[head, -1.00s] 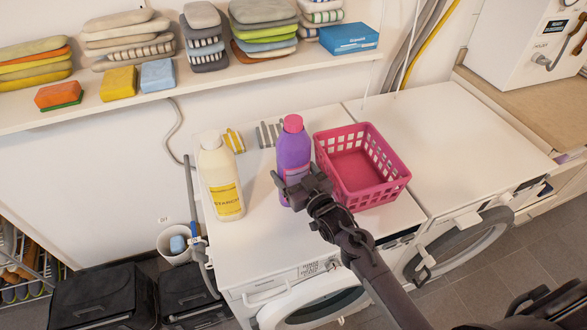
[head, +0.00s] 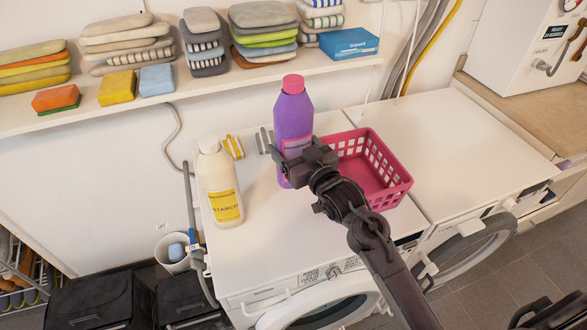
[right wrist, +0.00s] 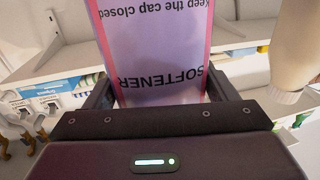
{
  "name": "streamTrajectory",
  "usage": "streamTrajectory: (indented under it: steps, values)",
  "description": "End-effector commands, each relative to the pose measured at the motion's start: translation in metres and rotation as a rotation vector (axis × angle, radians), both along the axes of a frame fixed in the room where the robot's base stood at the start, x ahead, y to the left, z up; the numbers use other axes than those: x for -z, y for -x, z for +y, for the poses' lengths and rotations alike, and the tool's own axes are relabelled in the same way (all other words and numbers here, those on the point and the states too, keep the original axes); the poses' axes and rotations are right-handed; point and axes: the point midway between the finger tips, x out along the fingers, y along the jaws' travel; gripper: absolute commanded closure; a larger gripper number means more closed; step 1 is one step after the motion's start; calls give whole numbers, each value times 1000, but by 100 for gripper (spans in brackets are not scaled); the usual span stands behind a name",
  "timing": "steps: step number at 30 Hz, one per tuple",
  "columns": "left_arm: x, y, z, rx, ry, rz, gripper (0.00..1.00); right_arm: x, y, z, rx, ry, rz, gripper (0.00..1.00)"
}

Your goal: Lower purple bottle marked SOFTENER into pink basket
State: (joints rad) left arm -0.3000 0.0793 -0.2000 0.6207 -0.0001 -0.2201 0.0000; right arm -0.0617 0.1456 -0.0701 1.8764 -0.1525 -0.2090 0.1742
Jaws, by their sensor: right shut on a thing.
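The purple bottle (head: 292,117) with a pink cap is upright in the head view. My right gripper (head: 302,166) is shut on its lower part and appears to hold it above the white machine top. In the right wrist view the bottle's label (right wrist: 155,60) reads SOFTENER upside down between the fingers. The pink basket (head: 393,168) stands on the machine top just right of the bottle; my gripper and arm hide part of its left side. The basket's visible inside is empty. My left gripper is not in view.
A cream STARCH bottle (head: 219,185) stands left of the purple bottle. A shelf (head: 216,82) with folded cloths and a blue box (head: 348,43) runs along the wall. The machine top (head: 470,140) right of the basket is clear.

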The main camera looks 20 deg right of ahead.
Motion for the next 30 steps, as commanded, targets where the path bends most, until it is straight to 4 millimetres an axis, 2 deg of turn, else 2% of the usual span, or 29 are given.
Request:
streamTrajectory:
  steps: [1, 3, 10, 16, 20, 30]
  values:
    - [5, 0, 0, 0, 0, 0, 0, -18, 0, 0, 0, 1, -17, 73]
    - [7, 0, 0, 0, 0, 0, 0, -35, 0, 0, 0, 0, -16, 73]
    - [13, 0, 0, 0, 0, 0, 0, -77, 0, 0, -1, -1, -12, 73]
    - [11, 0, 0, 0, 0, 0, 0, -95, 0, -3, 1, 0, -9, 73]
    - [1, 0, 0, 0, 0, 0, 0, -104, 1, -14, 3, 1, -7, 73]
    - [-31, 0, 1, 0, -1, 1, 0, -117, 4, -69, 4, 4, -6, 73]
